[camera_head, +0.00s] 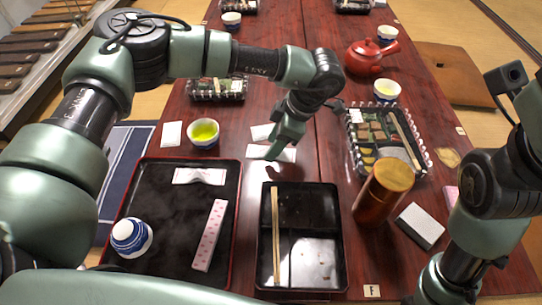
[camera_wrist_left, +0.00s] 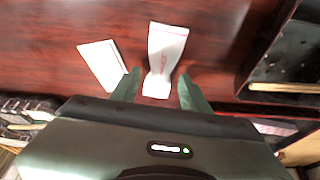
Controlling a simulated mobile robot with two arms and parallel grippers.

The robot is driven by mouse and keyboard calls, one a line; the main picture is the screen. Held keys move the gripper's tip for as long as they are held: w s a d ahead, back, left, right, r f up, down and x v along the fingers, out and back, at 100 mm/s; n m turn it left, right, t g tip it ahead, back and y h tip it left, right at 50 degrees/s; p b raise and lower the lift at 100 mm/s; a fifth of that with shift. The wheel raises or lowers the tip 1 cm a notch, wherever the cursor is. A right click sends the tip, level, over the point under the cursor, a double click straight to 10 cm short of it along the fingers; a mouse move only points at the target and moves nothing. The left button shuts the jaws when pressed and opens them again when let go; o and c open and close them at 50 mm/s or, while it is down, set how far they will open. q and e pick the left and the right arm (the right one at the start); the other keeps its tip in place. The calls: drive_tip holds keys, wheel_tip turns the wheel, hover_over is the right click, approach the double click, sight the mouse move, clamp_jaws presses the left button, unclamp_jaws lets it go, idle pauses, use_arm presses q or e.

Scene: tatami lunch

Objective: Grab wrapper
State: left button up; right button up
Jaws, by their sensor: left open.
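A white paper wrapper (camera_head: 288,154) lies flat on the dark red table, above the empty-looking part of the bento box. It also shows in the left wrist view (camera_wrist_left: 166,48), with faint red print. My left gripper (camera_head: 276,150) is open and low over it, and partly hides it in the head view. In the left wrist view the two fingers (camera_wrist_left: 157,88) stand either side of the wrapper's near end, apart from it. Similar white wrapper (camera_head: 199,176) and a pink-dotted one (camera_head: 209,240) lie on the black tray. My right gripper is out of view; only my right arm shows.
A black tray (camera_head: 140,185) holds a blue-white cup (camera_head: 131,238). The bento box (camera_head: 262,255) holds chopsticks. A white paper (camera_head: 262,132) lies beside the wrapper. A green tea cup (camera_head: 203,133), brown canister (camera_head: 383,190), red teapot (camera_head: 366,58) and food pack (camera_head: 352,140) stand around.

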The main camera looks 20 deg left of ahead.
use_arm(q)
drive_tip(key=shift+f, duration=0.1)
clamp_jaws()
